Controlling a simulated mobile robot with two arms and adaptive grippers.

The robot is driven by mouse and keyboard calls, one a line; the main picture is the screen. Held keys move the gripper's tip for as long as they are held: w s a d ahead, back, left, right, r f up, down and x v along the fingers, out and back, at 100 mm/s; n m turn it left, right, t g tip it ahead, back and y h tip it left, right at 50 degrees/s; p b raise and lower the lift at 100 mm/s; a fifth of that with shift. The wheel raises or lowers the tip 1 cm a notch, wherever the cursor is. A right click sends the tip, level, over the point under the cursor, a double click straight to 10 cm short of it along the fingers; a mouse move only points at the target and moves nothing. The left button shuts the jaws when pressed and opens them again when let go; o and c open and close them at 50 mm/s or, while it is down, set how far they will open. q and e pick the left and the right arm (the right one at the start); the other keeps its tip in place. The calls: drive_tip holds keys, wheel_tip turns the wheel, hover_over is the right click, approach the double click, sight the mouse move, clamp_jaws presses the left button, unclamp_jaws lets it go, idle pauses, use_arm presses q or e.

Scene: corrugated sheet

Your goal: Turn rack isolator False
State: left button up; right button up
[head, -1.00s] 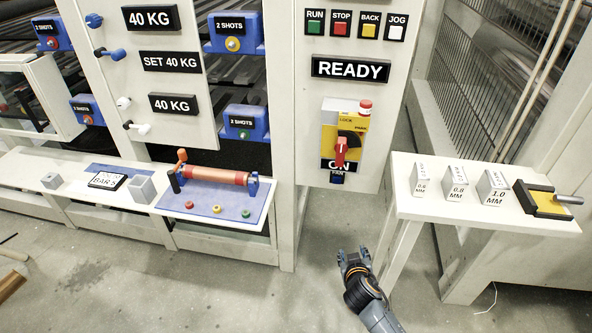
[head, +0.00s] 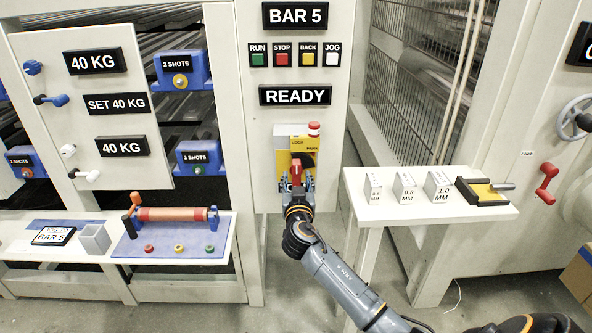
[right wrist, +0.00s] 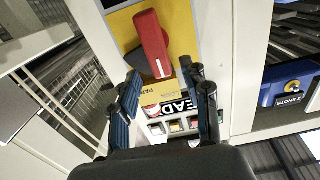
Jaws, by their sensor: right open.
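The rack isolator is a yellow plate (head: 303,146) with a red handle (head: 296,172), on the white panel below the READY sign. The handle looks roughly upright in the head view. In the right wrist view the red handle (right wrist: 152,45) lies just beyond the fingertips, slightly tilted. My right gripper (head: 297,190) is in front of the isolator's lower part and hides the ON label. Whether a fingertip touches the handle cannot be told. My left gripper is not in view.
A red button (head: 314,129) sits at the isolator's upper right. RUN, STOP, BACK and JOG buttons (head: 295,55) are above. A white shelf (head: 400,214) with gauge blocks stands at right; a bench (head: 222,250) with a roller and coloured buttons at left.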

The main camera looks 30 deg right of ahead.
sight(297, 171)
drive_tip(key=shift+x, duration=2.1)
clamp_jaws()
